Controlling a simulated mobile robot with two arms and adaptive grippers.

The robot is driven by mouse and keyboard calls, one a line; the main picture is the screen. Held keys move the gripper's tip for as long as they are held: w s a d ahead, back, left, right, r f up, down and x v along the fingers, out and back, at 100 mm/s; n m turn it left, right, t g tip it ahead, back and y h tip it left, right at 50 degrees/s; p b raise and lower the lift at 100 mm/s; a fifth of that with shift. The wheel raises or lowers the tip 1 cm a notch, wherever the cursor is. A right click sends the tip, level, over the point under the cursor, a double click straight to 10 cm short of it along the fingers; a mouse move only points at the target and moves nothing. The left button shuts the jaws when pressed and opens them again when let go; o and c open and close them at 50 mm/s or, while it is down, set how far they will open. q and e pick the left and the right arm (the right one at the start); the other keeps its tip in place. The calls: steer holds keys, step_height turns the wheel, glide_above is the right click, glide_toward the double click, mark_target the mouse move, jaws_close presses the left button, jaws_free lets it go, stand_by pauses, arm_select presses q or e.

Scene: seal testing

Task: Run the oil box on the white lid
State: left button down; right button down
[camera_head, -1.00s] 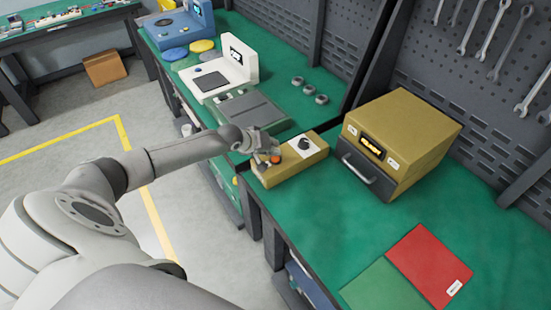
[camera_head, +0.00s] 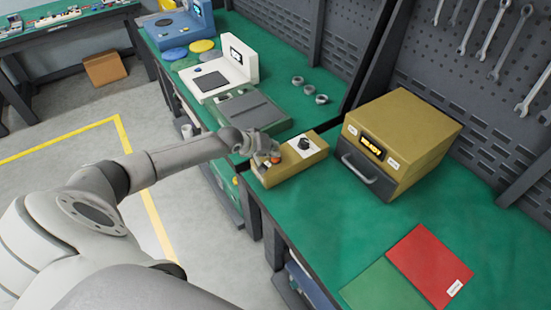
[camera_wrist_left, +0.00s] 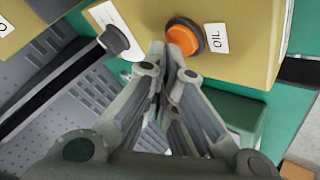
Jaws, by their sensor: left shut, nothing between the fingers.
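The small yellow control box (camera_head: 304,162) stands on the green bench. It has a dark knob on a white plate and an orange button (camera_head: 276,157). In the left wrist view the button (camera_wrist_left: 185,36) has a label reading OIL beside it. My left gripper (camera_head: 268,153) is shut and empty, with its fingertips at the orange button's edge; I cannot tell whether they touch it. A large yellow box (camera_head: 408,132) with a lit orange display and a front handle stands to the right. Its front is closed and its inside is hidden. I cannot make out a white lid. My right gripper is out of view.
A red sheet (camera_head: 430,266) and a green sheet (camera_head: 386,289) lie on the bench at front right. A white device (camera_head: 215,78), a grey-green device (camera_head: 250,113) and several small rings stand further back. Tools hang on the pegboard. The bench in front of the large box is clear.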

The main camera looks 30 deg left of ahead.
arm_select(q)
steer(key=shift+f, duration=0.4)
stand_by(0.3)
steer(key=shift+r+p, duration=0.75)
steer(key=shift+r, duration=0.05)
step_height(320, 180, up, 5)
steer(key=p, duration=0.5)
steer(key=shift+r, duration=0.1)
stand_by(1.1)
steer(key=c, duration=2.2)
jaws_free()
